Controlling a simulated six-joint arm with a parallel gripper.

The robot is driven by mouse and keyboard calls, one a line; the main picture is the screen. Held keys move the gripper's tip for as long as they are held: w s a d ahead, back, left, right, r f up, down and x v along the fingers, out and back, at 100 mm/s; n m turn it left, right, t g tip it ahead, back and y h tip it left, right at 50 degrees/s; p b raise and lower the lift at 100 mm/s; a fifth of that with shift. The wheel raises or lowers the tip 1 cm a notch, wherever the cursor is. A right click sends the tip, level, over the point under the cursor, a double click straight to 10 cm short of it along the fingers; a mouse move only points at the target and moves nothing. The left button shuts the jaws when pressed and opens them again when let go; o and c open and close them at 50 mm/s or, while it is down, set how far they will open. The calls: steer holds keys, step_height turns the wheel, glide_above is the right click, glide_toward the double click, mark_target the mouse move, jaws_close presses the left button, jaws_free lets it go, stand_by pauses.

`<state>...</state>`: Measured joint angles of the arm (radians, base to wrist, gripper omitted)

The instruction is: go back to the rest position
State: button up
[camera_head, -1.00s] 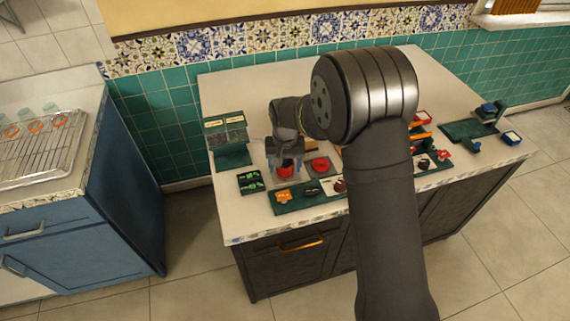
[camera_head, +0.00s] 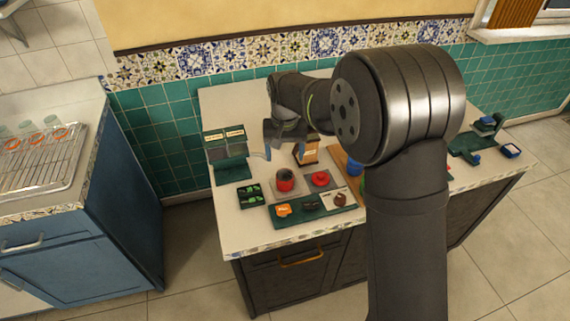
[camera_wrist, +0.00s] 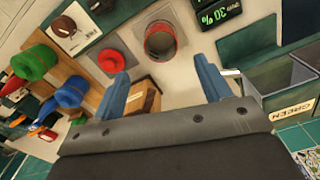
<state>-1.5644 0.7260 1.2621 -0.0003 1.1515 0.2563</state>
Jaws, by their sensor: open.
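My gripper (camera_head: 284,150) is open and empty, raised above the counter behind the red pot. In the wrist view its two blue fingers (camera_wrist: 160,68) stand wide apart with nothing between them. The red pot (camera_head: 285,182) stands upright on a pale square pad, apart from the fingers. Its open round top shows in the wrist view (camera_wrist: 160,42). A round red lid-like piece (camera_head: 320,179) lies on a grey pad to its right.
A green rack with two labelled bins (camera_head: 224,140) stands at the back left, close to my gripper. A small wooden box (camera_head: 307,152) is just right of it. A green tray (camera_head: 290,218) with small items lies in front. The counter's back left (camera_head: 235,100) is clear.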

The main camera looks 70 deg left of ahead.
mark_target(285, 171)
steer(key=shift+r, duration=0.55)
steer(key=shift+f, duration=0.1)
steer(key=shift+f, duration=4.25)
